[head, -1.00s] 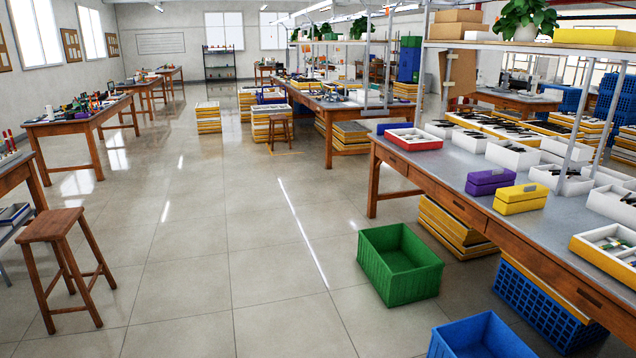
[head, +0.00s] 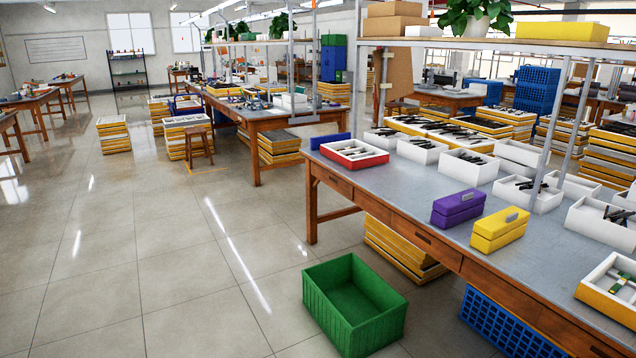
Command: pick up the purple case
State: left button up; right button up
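The purple case (head: 458,207) is a small closed box on the grey top of the workbench (head: 390,196), near its front edge. A yellow case (head: 500,229) of similar shape sits just to the right of it and nearer to me, with a narrow gap between them. Nothing covers the purple case. Neither of my grippers shows in the head view.
A green crate (head: 354,303) stands on the floor in front of the bench. A red tray (head: 354,153) and several white trays lie further back on the bench. A shelf (head: 480,44) on posts hangs over it. Open tiled floor lies to the left.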

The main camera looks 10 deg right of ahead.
aim_at(452, 209)
jog(key=i+z, duration=0.15)
jog(key=i, duration=0.25)
jog(key=i+j+z, duration=0.2)
jog(key=i, duration=0.2)
jog(key=i+j+z, duration=0.15)
jog(key=i, duration=0.25)
jog(key=i+j+z, duration=0.15)
jog(key=i+z, duration=0.3)
jog(key=i+j+z, duration=0.2)
jog(key=z, duration=0.25)
jog(key=i+j+z, duration=0.25)
jog(key=j+z, duration=0.2)
jog(key=i+j+z, duration=0.2)
jog(key=j+z, duration=0.25)
jog(key=l, duration=0.1)
